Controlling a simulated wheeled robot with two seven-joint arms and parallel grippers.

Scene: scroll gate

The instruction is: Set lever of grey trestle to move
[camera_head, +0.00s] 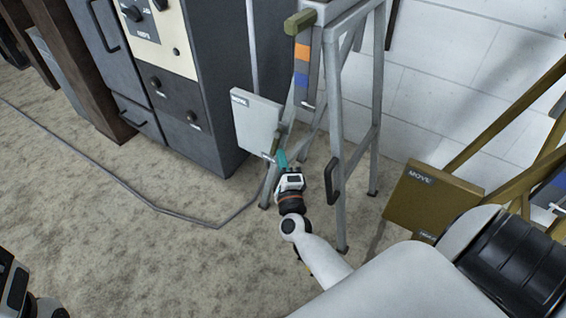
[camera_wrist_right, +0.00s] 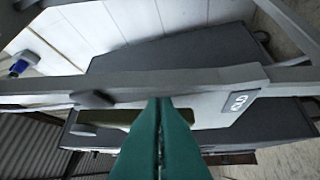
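The grey trestle (camera_head: 335,120) stands in the middle of the head view. A pale grey box (camera_head: 257,123) labelled MOVE is on its left side. An olive lever (camera_head: 276,143) shows at the box's lower right edge. My right gripper (camera_head: 282,160) has teal fingers, close to the lever. In the right wrist view the fingers (camera_wrist_right: 160,125) lie together with only a thin line between them. The olive lever (camera_wrist_right: 130,117) shows behind their tips, beside a label partly reading OLD (camera_wrist_right: 238,103). I cannot tell whether they touch it. My left gripper's fingers are out of view.
A mustard trestle (camera_head: 500,130) with its own MOVE box (camera_head: 430,197) stands at the right, close to my right arm. A dark cabinet (camera_head: 165,85) stands behind at the left. A cable (camera_head: 150,200) crosses the carpet. The floor at the lower left is mostly clear.

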